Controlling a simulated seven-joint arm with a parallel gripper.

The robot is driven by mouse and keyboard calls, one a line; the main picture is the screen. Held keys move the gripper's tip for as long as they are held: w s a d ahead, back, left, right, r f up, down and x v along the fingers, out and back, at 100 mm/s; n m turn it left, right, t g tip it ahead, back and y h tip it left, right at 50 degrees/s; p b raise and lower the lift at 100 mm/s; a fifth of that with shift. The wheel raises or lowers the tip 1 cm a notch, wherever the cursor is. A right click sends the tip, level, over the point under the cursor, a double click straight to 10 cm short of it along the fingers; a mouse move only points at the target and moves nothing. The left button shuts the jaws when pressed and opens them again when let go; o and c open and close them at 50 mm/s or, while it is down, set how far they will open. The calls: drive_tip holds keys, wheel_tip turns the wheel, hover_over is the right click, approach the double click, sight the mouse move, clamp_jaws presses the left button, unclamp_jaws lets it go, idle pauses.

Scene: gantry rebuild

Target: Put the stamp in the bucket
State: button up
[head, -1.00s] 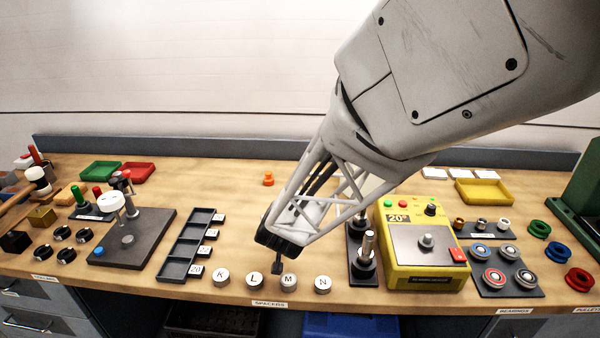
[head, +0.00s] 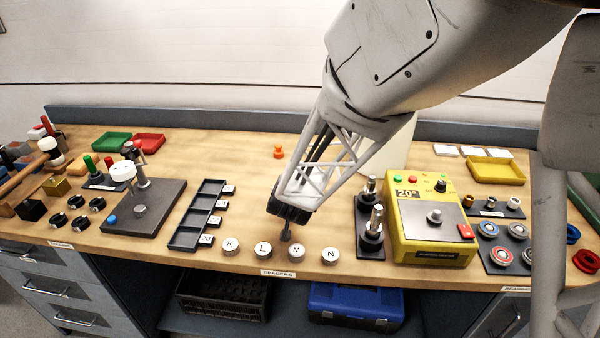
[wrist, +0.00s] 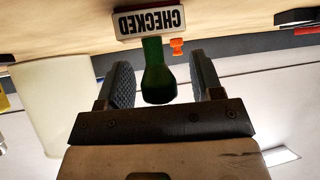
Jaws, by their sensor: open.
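The stamp (wrist: 157,75) shows in the wrist view, with a dark green handle and a pale plate reading CHECKED. Its handle lies between my gripper's (wrist: 162,80) two fingers, with a visible gap on each side. In the head view my gripper (head: 287,226) points down at the bench front, just behind the L and M spacers; the stamp is hard to make out there. A pale, plain, round-walled container (head: 395,148), which looks like the bucket, stands behind my arm and is partly hidden by it. It also shows at the left of the wrist view (wrist: 50,105).
White lettered spacers (head: 231,246) line the front edge. A dark compartment tray (head: 186,236) is to the left. Dark posts (head: 372,232) and a yellow tester (head: 433,245) stand to the right. A small orange piece (head: 278,151) sits behind, with clear bench around it.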

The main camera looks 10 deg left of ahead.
drive_tip(key=shift+w+f, duration=0.2)
drive_tip(key=shift+w, duration=0.05)
idle(0.4)
drive_tip(key=c, duration=1.1)
drive_tip(key=shift+o, duration=0.2)
drive_tip(key=shift+r, duration=0.2)
drive_tip(key=shift+r, duration=1.45)
drive_tip(key=shift+s+r, duration=0.2)
drive_tip(key=shift+s, duration=0.05)
drive_tip(key=s+d, duration=0.3)
drive_tip(key=s, duration=0.4)
drive_tip(key=s+d+r, duration=0.1)
drive_tip(key=s+d, duration=0.2)
drive_tip(key=s, duration=0.4)
drive_tip(key=shift+d+r, duration=0.2)
drive_tip(key=shift+d, duration=0.05)
